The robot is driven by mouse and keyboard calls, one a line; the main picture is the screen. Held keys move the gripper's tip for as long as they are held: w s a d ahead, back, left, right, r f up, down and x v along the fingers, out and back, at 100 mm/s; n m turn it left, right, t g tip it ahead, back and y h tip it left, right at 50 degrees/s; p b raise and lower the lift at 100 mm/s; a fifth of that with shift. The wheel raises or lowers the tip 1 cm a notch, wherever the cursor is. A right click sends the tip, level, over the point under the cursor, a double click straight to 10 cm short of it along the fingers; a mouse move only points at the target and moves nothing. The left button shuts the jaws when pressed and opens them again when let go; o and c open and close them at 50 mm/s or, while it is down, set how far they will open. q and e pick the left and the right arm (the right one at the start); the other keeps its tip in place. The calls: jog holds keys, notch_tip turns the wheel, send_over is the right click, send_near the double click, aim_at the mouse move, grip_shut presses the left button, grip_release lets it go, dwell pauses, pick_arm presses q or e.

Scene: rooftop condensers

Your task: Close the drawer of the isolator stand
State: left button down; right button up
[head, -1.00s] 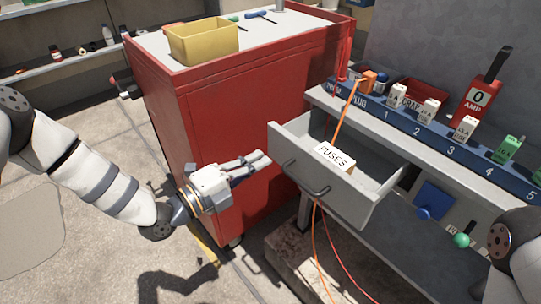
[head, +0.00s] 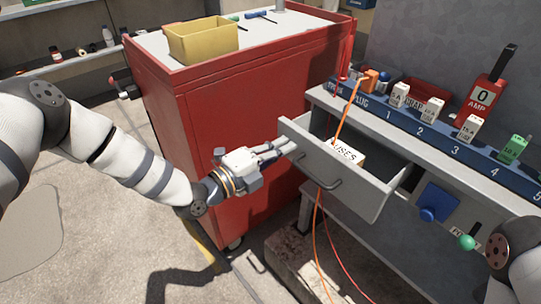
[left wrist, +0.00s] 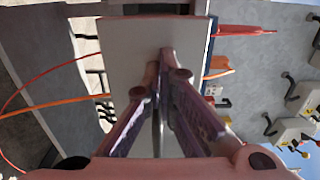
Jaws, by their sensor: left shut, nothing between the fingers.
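The grey drawer (head: 352,196) of the isolator stand (head: 455,178) is pulled partly out, and a white box labelled FUSES (head: 346,152) sits inside it. Its front has a dark bar handle (head: 322,186). My left gripper (head: 287,147) is shut and empty, with its fingertips at the left part of the drawer front. In the left wrist view the closed fingertips (left wrist: 166,62) appear against the pale drawer front (left wrist: 130,45). The exact contact is hard to tell. My right gripper is not in view.
A red cabinet (head: 225,140) with a yellow bin (head: 203,42) on top stands left of the stand. Orange and red cords (head: 318,230) hang by the drawer. Numbered blocks line the stand's top.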

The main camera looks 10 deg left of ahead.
pick_arm(q)
jog(key=b, duration=0.4)
send_near(320, 126)
jog(key=d+r, duration=0.1)
jog(key=w+d+r, duration=0.1)
jog(key=d, duration=0.1)
jog(key=d+r, duration=0.1)
jog(key=d, duration=0.1)
jog(key=shift+w+d, duration=0.15)
jog(key=shift+w, duration=0.2)
jog(key=shift+w+d+r, duration=0.15)
jog(key=shift+w+d, duration=0.2)
jog(key=shift+w, duration=0.1)
jog(key=shift+w+r, duration=0.1)
jog(key=shift+r, duration=0.1)
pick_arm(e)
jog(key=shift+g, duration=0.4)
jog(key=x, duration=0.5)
pick_arm(q)
jog(key=shift+r, duration=0.1)
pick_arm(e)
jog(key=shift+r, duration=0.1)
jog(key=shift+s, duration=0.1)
